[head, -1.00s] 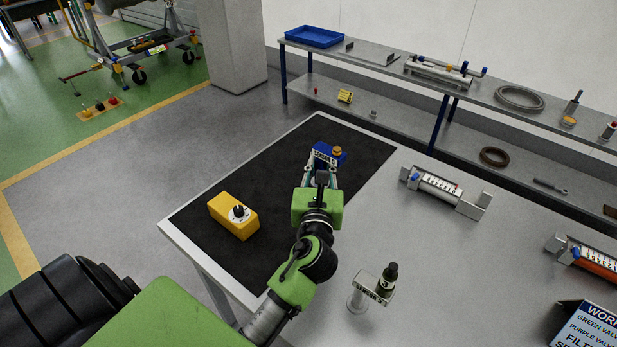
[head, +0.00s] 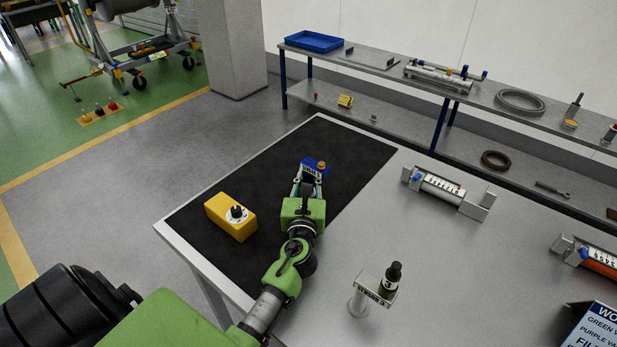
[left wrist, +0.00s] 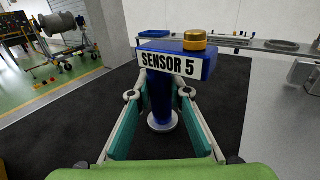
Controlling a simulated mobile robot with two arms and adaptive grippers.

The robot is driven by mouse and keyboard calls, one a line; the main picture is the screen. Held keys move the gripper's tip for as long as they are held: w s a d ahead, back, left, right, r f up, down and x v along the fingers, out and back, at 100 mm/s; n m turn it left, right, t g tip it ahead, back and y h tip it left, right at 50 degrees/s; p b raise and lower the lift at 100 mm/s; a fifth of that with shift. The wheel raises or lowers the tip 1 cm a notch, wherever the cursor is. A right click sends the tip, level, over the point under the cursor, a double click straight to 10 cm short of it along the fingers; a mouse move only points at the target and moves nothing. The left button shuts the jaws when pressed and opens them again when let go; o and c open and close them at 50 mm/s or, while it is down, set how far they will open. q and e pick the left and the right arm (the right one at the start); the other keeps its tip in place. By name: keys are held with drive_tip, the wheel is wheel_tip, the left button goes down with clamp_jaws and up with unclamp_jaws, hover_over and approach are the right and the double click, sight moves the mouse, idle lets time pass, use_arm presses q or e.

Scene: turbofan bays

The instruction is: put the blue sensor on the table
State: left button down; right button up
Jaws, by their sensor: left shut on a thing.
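The blue sensor (head: 318,172) has a gold cap and a white label. The label reads "SENSOR 5" in the left wrist view (left wrist: 196,66). My left gripper (head: 310,180) is shut on its blue stem, and the fingers lie on either side of it in the left wrist view (left wrist: 161,100). The sensor is upright over the black mat on the table (head: 430,240). Its round grey foot shows below the fingers. I cannot tell whether the foot touches the mat. My right gripper is not in view.
A gauge fixture (head: 447,190) is to the right. Bare mat lies around the sensor.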

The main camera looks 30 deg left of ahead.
use_arm(q)
drive_tip(key=shift+f, duration=0.1)
drive_tip(key=c, duration=1.9)
unclamp_jaws()
drive_tip(key=b+v, duration=0.1)
drive_tip(key=v, duration=0.9)
drive_tip(key=shift+s+d+b, duration=0.1)
drive_tip(key=shift+s+b, duration=0.2)
drive_tip(key=shift+v, duration=0.75)
drive_tip(key=shift+r, duration=0.25)
